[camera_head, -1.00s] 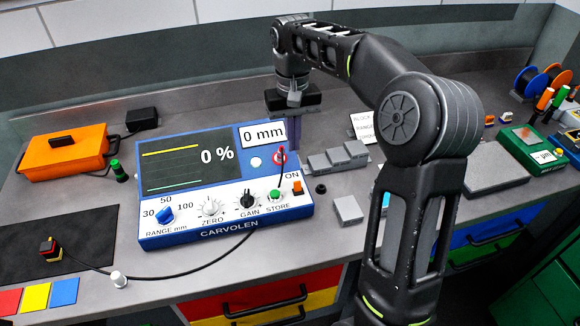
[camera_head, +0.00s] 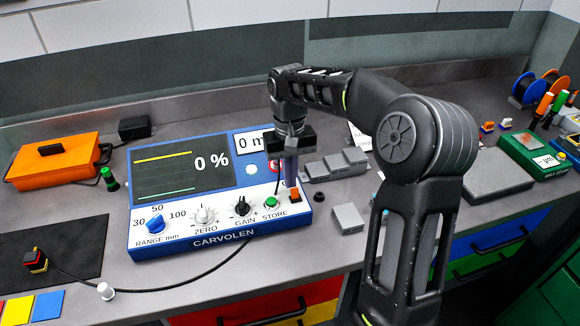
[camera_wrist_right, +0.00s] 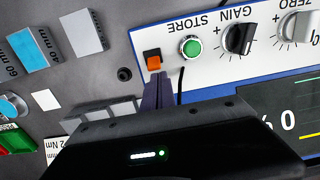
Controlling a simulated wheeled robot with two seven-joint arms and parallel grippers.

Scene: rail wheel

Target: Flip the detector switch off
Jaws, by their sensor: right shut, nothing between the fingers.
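The detector (camera_head: 215,245) is a blue and white box marked CARVOLEN, with a dark screen (camera_head: 170,175) reading 0 %. Its orange rocker switch (camera_head: 294,195) sits at the right end of the front panel, beside the green STORE button (camera_head: 271,202). My right gripper (camera_head: 291,184) is shut and empty, pointing down just above the switch and hiding the panel behind it. In the right wrist view, the fingertips (camera_wrist_right: 158,78) lie close to the orange switch (camera_wrist_right: 153,62) in its black frame. I cannot tell whether they touch. My left gripper is not in view.
A black cable runs across the panel front to a small probe (camera_head: 36,260) on a dark mat (camera_head: 75,248). An orange case (camera_head: 60,160) stands at the left. Grey blocks (camera_head: 335,166) stand right of the detector.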

